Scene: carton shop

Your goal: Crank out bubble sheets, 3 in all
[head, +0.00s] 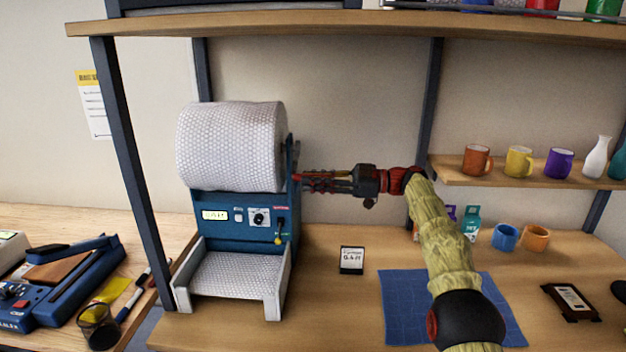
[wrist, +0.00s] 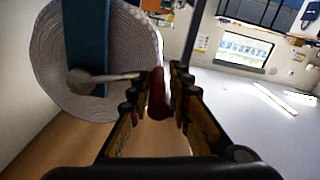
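The blue dispenser (head: 240,231) stands on the bench at left centre, with a large roll of bubble wrap (head: 230,147) on top. Its crank is on the roll's right side; the crank arm (wrist: 105,77) and red crank handle (wrist: 157,95) show in the wrist view. My gripper (head: 305,180) reaches in from the right, its fingers closed around the handle. Bubble wrap (head: 237,276) lies in the white-sided tray (head: 273,300) below. The front has a small lit display (head: 214,215), a dial (head: 259,217) and a yellow-tipped lever (head: 279,238). The display's digits are too small to read surely.
Mugs (head: 477,160) and a white vase (head: 596,157) stand on a right shelf. A post (head: 125,150) rises left of the dispenser. A blue sealer (head: 60,285) sits at far left.

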